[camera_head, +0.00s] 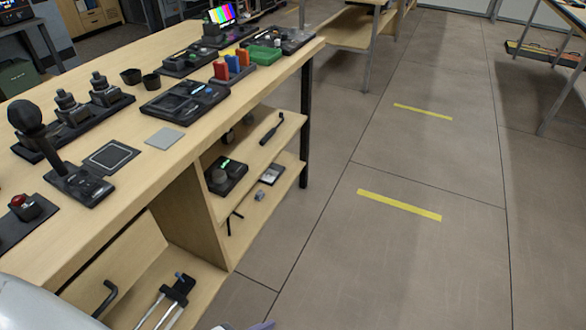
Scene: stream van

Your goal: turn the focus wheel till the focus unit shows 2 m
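A small black unit (228,177) with a round grey wheel (219,176) and a small lit green display sits on the upper shelf under the wooden desk. It looks like the focus unit, but the display is too small to read. Nothing touches the wheel. Neither of my grippers can be made out. A pale rounded part of my own body fills the bottom left corner, and a small greyish piece shows at the bottom edge.
The desk top (200,130) above the shelf holds a microphone (26,118), joystick-like controls and several panels. A black handled tool (271,129) and a small pale-faced device (271,174) lie on the shelves. The floor (330,240) to the right is clear.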

